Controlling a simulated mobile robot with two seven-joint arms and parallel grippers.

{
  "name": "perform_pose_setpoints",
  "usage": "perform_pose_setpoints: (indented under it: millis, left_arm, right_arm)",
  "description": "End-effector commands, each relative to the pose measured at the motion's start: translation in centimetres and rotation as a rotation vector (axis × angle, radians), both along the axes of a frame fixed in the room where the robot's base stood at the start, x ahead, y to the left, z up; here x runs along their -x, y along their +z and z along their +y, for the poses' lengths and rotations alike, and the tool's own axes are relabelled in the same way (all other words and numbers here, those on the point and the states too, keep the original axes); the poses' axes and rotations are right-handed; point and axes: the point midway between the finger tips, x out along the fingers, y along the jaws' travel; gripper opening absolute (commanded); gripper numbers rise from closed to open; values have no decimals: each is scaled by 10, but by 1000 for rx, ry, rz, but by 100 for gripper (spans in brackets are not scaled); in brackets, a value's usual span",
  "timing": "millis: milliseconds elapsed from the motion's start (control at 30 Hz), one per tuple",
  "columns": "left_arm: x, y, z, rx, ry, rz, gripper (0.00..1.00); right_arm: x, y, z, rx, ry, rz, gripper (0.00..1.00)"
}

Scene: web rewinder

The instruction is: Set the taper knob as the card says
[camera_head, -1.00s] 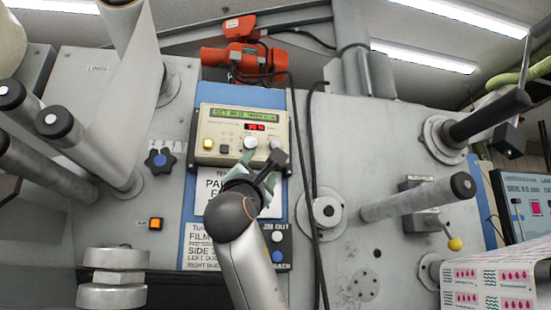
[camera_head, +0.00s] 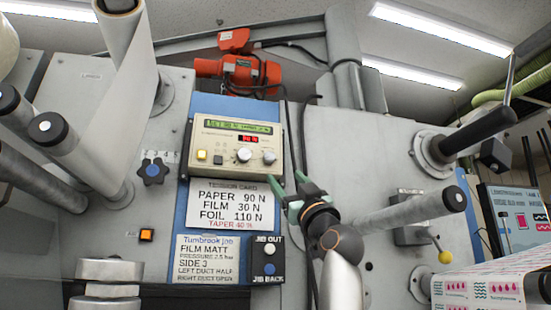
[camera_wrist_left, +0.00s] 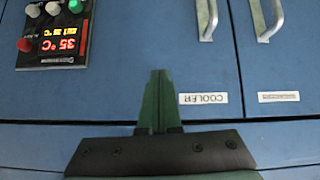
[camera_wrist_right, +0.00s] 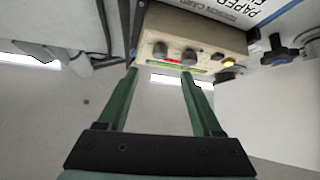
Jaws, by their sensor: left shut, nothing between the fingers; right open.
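The cream control box (camera_head: 280,150) has a green text display (camera_head: 237,126), too small to read surely, and a red readout. The card (camera_head: 231,205) below reads PAPER 90 N, FILM 30 N, FOIL 110 N, TAPER 40 %. My right gripper (camera_head: 290,179) is open and empty, below right of the box, apart from the knobs. The right wrist view shows the box (camera_wrist_right: 215,35) beyond its fingertips (camera_wrist_right: 160,72). My left gripper (camera_wrist_left: 160,72) is shut and empty.
A job sheet (camera_head: 215,258) and a jib button box (camera_head: 264,259) lie below the card. A roller (camera_head: 410,212) juts out at right, beside my right arm. Black cables hang nearby. My left gripper faces a blue cabinet (camera_wrist_left: 130,40) with a 35 °C panel (camera_wrist_left: 55,35).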

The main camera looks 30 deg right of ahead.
Motion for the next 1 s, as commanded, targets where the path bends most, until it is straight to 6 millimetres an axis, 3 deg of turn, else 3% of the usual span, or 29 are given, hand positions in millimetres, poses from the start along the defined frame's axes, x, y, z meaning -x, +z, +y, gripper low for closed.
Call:
perform_pose_setpoints:
  millis: [100, 500, 733, 1000]
  left_arm:
    - [0, 18, 0, 0, 0, 0, 0]
    - [0, 64, 0, 0, 0, 0, 0]
    - [0, 77, 0, 0, 0, 0, 0]
    - [0, 78, 0, 0, 0, 0, 0]
  right_arm:
    - [-15, 21, 0, 0, 2, 3, 67]
    - [-60, 62, -2, 2, -2, 3, 67]
    - [-71, 71, -2, 4, -3, 1, 67]
    - [-74, 70, -2, 3, -4, 1, 67]
